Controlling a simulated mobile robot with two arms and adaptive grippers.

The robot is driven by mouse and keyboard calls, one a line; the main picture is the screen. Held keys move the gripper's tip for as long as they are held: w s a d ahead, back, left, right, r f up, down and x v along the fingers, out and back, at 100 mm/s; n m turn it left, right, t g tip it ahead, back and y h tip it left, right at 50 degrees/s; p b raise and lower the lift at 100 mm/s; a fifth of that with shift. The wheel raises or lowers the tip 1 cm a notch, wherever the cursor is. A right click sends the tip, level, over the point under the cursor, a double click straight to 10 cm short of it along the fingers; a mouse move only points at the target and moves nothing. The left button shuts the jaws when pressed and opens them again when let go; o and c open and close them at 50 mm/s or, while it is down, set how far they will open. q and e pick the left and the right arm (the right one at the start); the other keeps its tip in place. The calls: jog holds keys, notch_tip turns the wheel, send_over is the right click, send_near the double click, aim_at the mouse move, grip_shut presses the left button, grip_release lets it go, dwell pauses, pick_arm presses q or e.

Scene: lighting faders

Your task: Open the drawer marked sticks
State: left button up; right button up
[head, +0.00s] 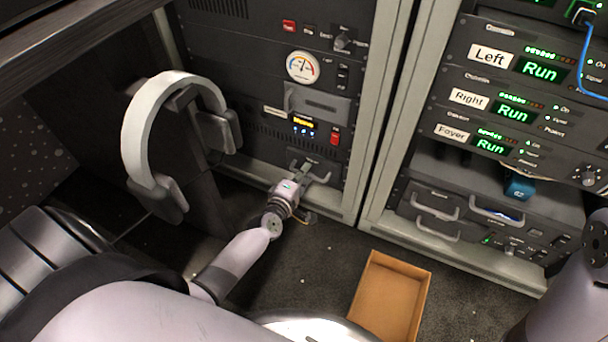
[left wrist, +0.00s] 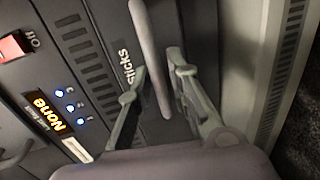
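The drawer marked Sticks (left wrist: 122,50) is at the bottom of the left rack and looks shut. Its pale bar handle (left wrist: 148,45) runs up the middle of the left wrist view. My left gripper (left wrist: 158,66) is open, with one finger on each side of the handle; a gap shows and I see no firm grip. In the head view my left gripper (head: 305,178) is at this low drawer and covers part of it. My right gripper is not in view; only part of my right arm shows at the right edge.
White headphones (head: 143,125) hang left of the rack. An open cardboard box (head: 392,292) stands on the floor. The right rack has units labelled Left, Right and Foyer (head: 453,132), with handled drawers (head: 436,208) and a blue object (head: 519,187) below.

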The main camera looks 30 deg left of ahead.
pick_arm(q)
jog(key=shift+c, duration=0.2)
grip_shut()
dwell(0.5)
